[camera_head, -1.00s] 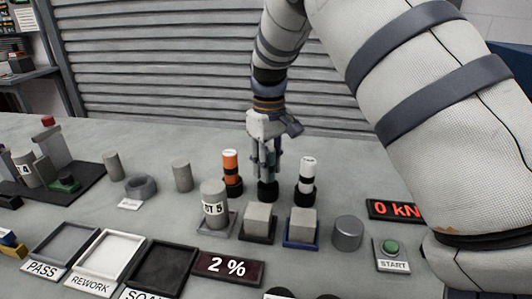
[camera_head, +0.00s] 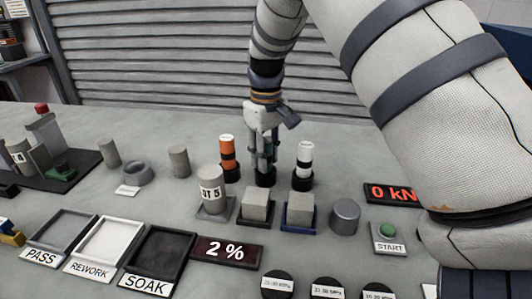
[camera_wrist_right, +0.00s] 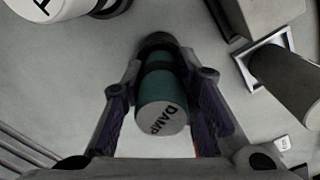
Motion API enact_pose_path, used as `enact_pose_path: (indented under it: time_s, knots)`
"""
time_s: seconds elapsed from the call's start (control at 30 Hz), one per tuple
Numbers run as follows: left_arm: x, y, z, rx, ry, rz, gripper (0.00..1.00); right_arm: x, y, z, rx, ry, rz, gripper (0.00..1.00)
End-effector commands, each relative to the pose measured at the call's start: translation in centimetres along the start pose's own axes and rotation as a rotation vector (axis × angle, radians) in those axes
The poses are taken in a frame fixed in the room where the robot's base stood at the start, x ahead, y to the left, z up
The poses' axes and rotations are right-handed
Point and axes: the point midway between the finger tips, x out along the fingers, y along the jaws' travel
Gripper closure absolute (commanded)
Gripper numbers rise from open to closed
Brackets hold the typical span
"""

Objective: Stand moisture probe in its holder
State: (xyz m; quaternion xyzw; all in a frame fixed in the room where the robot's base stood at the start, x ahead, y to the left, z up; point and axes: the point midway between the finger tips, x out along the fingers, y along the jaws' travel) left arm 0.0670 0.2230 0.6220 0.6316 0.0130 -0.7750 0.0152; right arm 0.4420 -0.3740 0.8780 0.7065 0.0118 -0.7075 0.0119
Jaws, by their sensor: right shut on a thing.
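My right gripper (camera_head: 264,160) points down at the back of the grey bench, between an orange probe (camera_head: 227,148) and a white probe (camera_head: 304,157). In the right wrist view the gripper (camera_wrist_right: 165,115) is shut on a teal probe (camera_wrist_right: 160,88) whose end cap reads DAMP. A round black holder (camera_head: 265,179) stands directly below the fingers. It also shows in the wrist view (camera_wrist_right: 157,40) at the probe's far end. The probe looks upright with its lower end at the holder; I cannot tell whether it is fully seated. My left gripper is not in view.
The orange and white probes stand close on either side in black holders. A grey cylinder marked 5 (camera_head: 211,188) and two grey blocks, one on a blue-edged base (camera_head: 298,227), stand in front. Trays lie front left, including the black SOAK tray (camera_head: 180,273).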

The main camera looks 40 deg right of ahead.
Motion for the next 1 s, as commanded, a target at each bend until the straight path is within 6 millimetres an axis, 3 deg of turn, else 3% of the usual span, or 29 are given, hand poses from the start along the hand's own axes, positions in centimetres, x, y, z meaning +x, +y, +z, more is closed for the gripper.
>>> enact_pose_path:
  time_s: [0.13, 0.17, 0.23, 0.57, 0.67, 1.0]
  knots:
    - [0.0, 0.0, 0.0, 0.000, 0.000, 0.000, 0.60, 0.3, 0.0, 0.0, 0.000, 0.001, 0.000, 1.00]
    - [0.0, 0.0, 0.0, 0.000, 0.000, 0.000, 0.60, 0.2, 0.0, 0.0, 0.000, 0.001, 0.000, 0.66]
    - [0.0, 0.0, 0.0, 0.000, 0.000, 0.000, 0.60, 0.2, 0.0, 0.0, 0.000, 0.001, 0.000, 0.50]
    - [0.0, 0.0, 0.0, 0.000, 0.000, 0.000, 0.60, 0.0, 0.0, 0.0, 0.000, 0.001, 0.000, 0.49]
    - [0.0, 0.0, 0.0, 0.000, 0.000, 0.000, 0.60, -1.6, 0.0, -0.1, -0.002, 0.005, 0.002, 0.49]
    - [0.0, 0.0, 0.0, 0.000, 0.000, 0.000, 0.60, -10.1, 0.0, -0.1, 0.000, 0.004, 0.001, 0.49]
